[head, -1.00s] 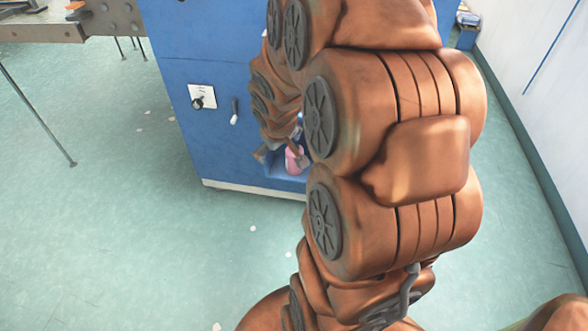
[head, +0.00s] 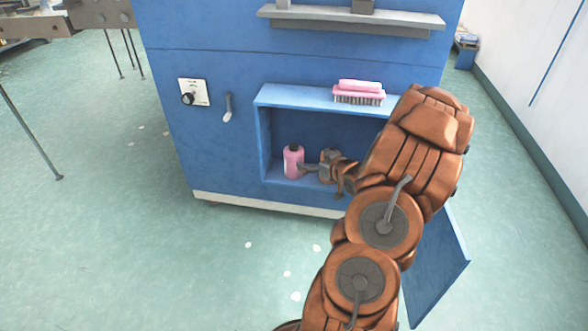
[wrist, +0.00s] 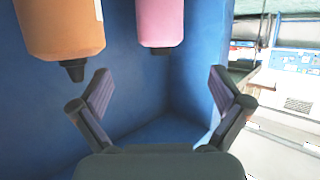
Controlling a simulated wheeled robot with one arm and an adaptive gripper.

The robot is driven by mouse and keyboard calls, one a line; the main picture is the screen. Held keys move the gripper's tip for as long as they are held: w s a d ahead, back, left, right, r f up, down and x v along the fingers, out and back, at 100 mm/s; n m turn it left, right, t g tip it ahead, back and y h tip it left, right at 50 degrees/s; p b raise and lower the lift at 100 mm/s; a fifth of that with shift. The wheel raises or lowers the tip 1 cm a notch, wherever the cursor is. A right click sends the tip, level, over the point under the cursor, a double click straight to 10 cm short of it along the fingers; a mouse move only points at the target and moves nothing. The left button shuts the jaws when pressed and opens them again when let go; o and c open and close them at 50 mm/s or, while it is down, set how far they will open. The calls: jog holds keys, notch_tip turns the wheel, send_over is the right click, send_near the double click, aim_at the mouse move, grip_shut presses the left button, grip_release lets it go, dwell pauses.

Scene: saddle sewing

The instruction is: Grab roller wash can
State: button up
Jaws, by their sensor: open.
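A pink bottle with a dark cap (head: 293,163) stands in the low open niche of the blue cabinet. In the wrist view, which looks upside down, the pink bottle (wrist: 160,20) hangs from the top edge, cap downward. No label shows which one is the roller wash can. My gripper (wrist: 160,82) is open and empty, with both bottles ahead of it. In the head view my gripper (head: 322,172) is at the niche, right of the pink bottle.
The blue cabinet (head: 225,145) has niche walls around the bottles. A pink brush (head: 359,93) lies on the ledge above. A blue door panel (head: 440,262) stands open at the lower right.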

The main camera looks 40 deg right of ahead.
aim_at(294, 153)
jog(key=shift+b+x, duration=1.65)
jog(key=shift+x, duration=4.35)
jog(key=shift+f, duration=0.1)
jog(key=shift+s, duration=0.1)
jog(key=c, duration=1.5)
